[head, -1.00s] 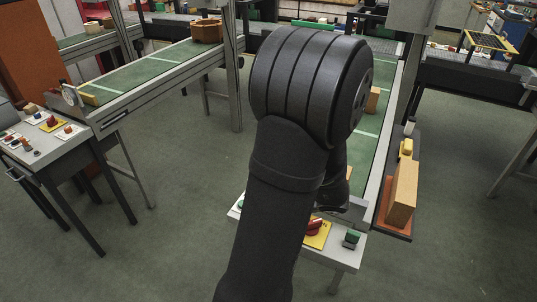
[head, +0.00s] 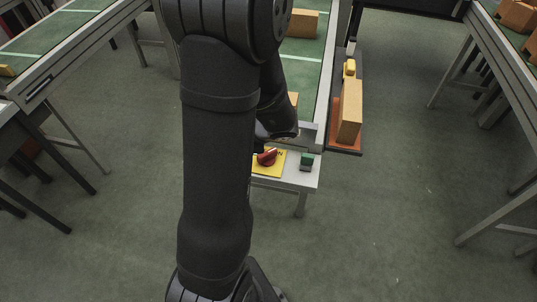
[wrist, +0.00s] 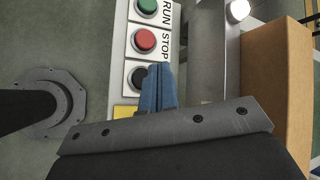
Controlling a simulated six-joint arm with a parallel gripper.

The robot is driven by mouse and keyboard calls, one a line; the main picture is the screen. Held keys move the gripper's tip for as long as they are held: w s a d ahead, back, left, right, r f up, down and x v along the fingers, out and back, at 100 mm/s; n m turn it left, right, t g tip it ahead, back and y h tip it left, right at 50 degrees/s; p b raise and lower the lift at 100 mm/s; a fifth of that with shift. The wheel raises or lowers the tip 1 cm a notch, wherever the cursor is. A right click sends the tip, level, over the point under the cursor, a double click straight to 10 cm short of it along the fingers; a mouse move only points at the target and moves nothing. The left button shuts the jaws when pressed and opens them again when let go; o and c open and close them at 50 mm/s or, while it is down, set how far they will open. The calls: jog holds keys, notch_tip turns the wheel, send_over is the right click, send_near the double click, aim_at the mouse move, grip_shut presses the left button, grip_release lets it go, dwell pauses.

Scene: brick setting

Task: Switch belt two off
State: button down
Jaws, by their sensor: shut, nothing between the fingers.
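A control panel (head: 313,175) stands at the near end of a green belt (head: 307,52). In the head view it carries a red rotary switch (head: 266,157) on a yellow plate and a green-topped part (head: 307,161). In the wrist view the panel shows a green button (wrist: 147,6) beside RUN, a red button (wrist: 144,40) beside STOP, and a black button (wrist: 137,77). My gripper (wrist: 158,68) has blue fingers, shut and empty, over the panel beside the black button. I cannot tell if they touch it. The fingers and gripper body cover part of the yellow plate (wrist: 124,111).
Another box (head: 303,23) is on the belt. Open floor lies right of the panel.

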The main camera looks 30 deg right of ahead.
jog(key=s+d+m+h, duration=0.1)
jog(key=s+d+m, duration=0.2)
jog(key=s, duration=0.3)
jog(key=s+d+r+m+h, duration=0.1)
jog(key=s+d+m, duration=0.2)
jog(key=s+m, duration=0.3)
jog(key=s+d+r+m+h, duration=0.1)
jog(key=s+d+m+h, duration=0.1)
jog(key=s+m, duration=0.3)
jog(key=s+d, duration=0.1)
jog(key=s, duration=0.2)
jog(key=shift+t, duration=0.4)
jog(key=shift+s+f, duration=0.1)
send_near(273, 156)
notch_tip(273, 156, down, 4)
jog(key=shift+s, duration=0.15)
jog(key=w, duration=0.3)
jog(key=shift+d+f, duration=0.1)
jog(key=shift+f, duration=0.1)
jog(key=shift+w, duration=0.7)
